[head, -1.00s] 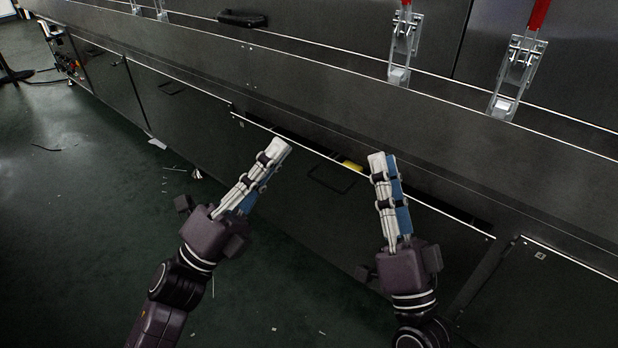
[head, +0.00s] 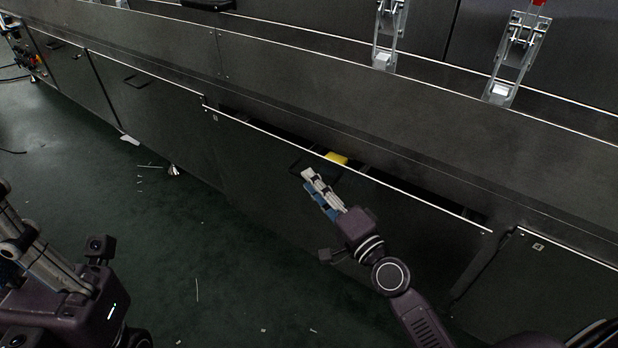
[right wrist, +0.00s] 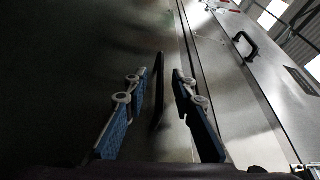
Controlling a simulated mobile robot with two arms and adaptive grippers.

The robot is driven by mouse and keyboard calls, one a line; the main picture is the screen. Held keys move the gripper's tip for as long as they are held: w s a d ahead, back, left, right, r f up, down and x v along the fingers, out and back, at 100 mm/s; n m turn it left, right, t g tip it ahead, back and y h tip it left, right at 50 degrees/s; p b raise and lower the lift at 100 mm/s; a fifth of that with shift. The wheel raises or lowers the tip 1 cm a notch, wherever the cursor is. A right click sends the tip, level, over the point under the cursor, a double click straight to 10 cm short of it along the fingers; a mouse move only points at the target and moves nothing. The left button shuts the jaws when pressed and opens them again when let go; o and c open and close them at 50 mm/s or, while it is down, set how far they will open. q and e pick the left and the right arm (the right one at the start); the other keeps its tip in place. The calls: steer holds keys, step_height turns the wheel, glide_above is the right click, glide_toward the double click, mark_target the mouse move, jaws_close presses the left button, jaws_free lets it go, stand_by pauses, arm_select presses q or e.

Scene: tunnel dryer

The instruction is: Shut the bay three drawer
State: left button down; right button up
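The bay three drawer (head: 270,170) is the long dark front in the middle of the head view. It stands partly open, with a dark gap along its top edge and a yellow thing (head: 337,158) inside. Its dark handle (head: 295,167) is partly hidden by my right gripper (head: 312,181), which is at the drawer front. In the right wrist view that gripper (right wrist: 160,78) has its fingers apart, and the handle bar (right wrist: 158,90) shows between them. I cannot tell whether they touch it. My left gripper (head: 22,240) is at the left edge, partly out of view.
A closed drawer front (head: 150,95) lies to the left and a panel (head: 560,275) marked 4 to the right. Metal latches (head: 517,50) stand on the ledge above. The green floor (head: 200,260) in front is mostly clear, with small scraps.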

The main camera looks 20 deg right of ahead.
steer(key=shift+x, duration=0.95)
steer(key=shift+c, duration=0.3)
jaws_close()
